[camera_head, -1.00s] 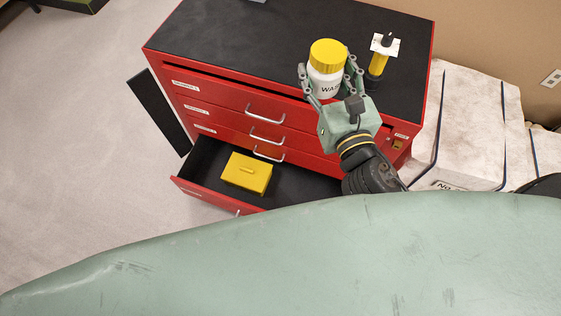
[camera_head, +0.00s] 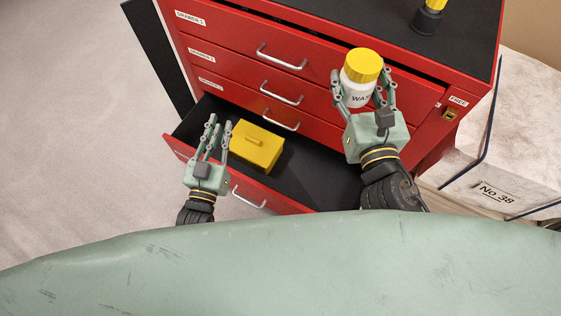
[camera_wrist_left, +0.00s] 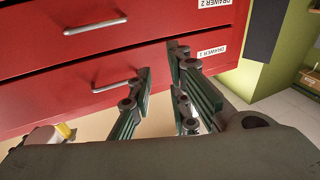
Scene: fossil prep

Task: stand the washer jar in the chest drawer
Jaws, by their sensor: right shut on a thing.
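The washer jar (camera_head: 359,94), white with a yellow lid and a partly hidden label, is upright in my right gripper (camera_head: 362,88). The right fingers are shut around its sides, and it appears in front of the chest's upper drawers. The red chest's bottom drawer (camera_head: 318,182) is pulled out, with a dark floor. My left gripper (camera_head: 218,122) is empty, fingers apart, near the open drawer's left part. Its fingers also show in the left wrist view (camera_wrist_left: 160,65), against the red drawer fronts.
A yellow box (camera_head: 257,147) with a handle takes up the left of the open drawer; the floor to its right is bare. A yellow and black tool (camera_head: 430,18) stands on the chest top. A pale block labelled No 38 (camera_head: 490,190) is at the right.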

